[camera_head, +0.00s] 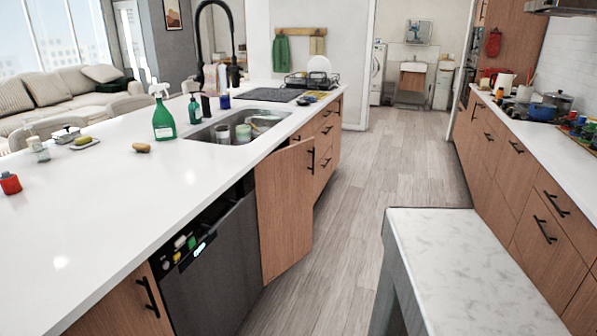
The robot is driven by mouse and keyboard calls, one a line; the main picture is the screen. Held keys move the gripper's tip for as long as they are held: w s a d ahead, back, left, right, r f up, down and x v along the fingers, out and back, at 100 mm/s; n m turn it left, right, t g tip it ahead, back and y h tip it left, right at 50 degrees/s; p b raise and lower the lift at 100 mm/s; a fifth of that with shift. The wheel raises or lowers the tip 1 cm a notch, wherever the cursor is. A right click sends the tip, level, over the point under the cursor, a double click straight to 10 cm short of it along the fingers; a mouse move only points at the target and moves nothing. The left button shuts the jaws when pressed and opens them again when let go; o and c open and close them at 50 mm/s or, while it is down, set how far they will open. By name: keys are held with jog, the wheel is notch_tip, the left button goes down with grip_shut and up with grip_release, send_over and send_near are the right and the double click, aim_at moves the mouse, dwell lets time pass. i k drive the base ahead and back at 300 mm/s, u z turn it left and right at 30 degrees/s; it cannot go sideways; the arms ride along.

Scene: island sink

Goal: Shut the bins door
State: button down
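The bins door looks to be the wooden cabinet door (285,210) in the island front, below the sink and beside the dishwasher. It stands partly open, swung out into the aisle. Its left edge is at the dishwasher side, and its right edge stands out from the island front. A dark handle (311,160) shows near its right edge. The inside of the cabinet is hidden behind the door. My gripper is not in view.
A dark dishwasher (212,262) is left of the door, and wooden drawers (325,145) are beyond it. A marble-topped table (470,265) stands at the lower right.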

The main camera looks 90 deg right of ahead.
aim_at(285, 180)
jog(key=u, duration=0.9)
jog(key=k, duration=1.45)
jog(key=z, duration=2.15)
